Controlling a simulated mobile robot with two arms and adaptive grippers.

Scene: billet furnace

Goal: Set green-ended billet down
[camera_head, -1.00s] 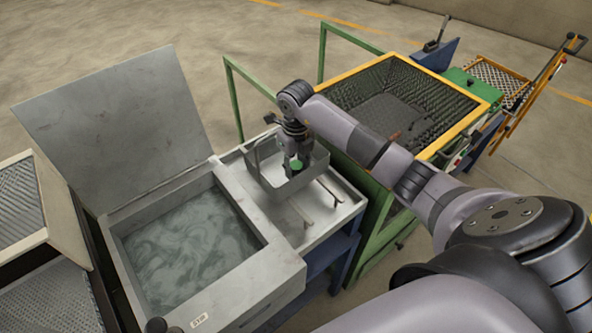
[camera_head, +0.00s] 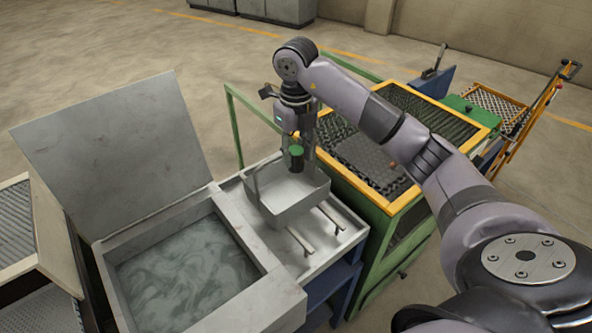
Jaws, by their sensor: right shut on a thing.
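The green-ended billet (camera_head: 296,157) is a short dark cylinder with a green end face. My right gripper (camera_head: 297,144) is shut on it and holds it above a grey open-topped metal tray (camera_head: 289,209). The tray stands on a steel side bench (camera_head: 333,219) right of the liquid-filled tank. The billet's green end faces up, and its lower part shows against the tray's back wall. My left gripper is not in view.
A tank of cloudy liquid (camera_head: 189,265) with a raised grey lid (camera_head: 117,157) stands left of the tray. A yellow-rimmed mesh bin (camera_head: 462,145) in a green frame stands to the right. Two rails (camera_head: 331,221) lie on the bench in front of the tray.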

